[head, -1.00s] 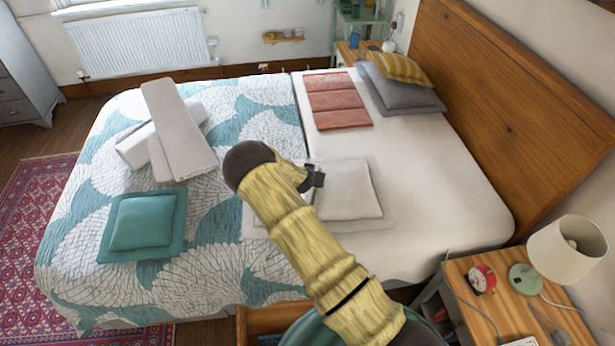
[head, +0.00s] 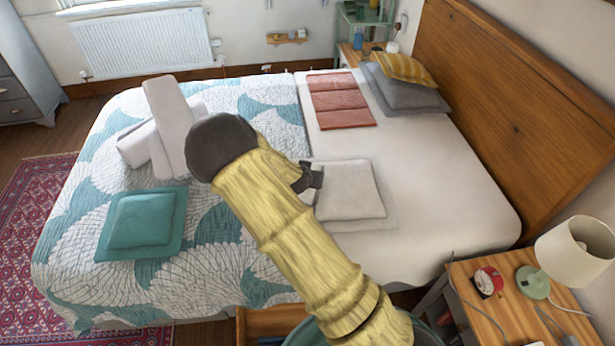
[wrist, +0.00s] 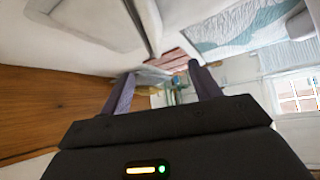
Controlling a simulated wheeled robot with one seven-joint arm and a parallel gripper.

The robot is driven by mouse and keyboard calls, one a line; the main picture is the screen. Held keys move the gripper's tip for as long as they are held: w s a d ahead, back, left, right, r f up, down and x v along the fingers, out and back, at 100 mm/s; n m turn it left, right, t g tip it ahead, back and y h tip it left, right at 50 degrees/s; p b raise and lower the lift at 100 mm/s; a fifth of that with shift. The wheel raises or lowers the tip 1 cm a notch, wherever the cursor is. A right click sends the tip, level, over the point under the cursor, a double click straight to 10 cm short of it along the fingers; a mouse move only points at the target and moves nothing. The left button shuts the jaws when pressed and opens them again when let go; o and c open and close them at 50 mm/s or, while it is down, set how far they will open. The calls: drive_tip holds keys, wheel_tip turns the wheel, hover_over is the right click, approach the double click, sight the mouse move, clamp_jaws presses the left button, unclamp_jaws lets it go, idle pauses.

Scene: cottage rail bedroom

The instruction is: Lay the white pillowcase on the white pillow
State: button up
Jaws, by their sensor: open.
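A flat white rectangle with a paler, wider border (head: 349,192) lies on the near part of the bare white sheet. It looks like the white pillow or the pillowcase; I cannot tell whether it is one or both. My arm covers its left side. In the wrist view a white panel with a grey edge (wrist: 98,18) shows at the top left, probably the same thing. My gripper (head: 313,178) appears over its left edge in the head view; its height is unclear. In the wrist view my gripper (wrist: 163,84) is open, its two fingers apart with nothing held between them.
White rolled or folded bundles (head: 172,125) and a teal cushion (head: 140,222) lie on the patterned quilt. Folded coral cloth (head: 340,99) and grey pillows (head: 405,92) lie farther back. The wooden headboard (head: 500,105) and a bedside table with a lamp (head: 580,252) bound the right.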

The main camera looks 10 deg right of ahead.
idle(0.5)
drive_tip(key=s+d+r+n+g+y, duration=0.1)
drive_tip(key=s+d+r+n+g, duration=0.1)
drive_tip(key=s+r, duration=0.6)
drive_tip(key=s+d+r+n+g+y, duration=0.2)
drive_tip(key=s+r, duration=0.6)
drive_tip(key=s, duration=1)
drive_tip(key=shift+s+d+g, duration=0.35)
drive_tip(key=shift+d+g, duration=0.25)
drive_tip(key=shift+g, duration=0.3)
drive_tip(key=shift+c, duration=0.4)
drive_tip(key=c, duration=0.4)
drive_tip(key=shift+c, duration=0.4)
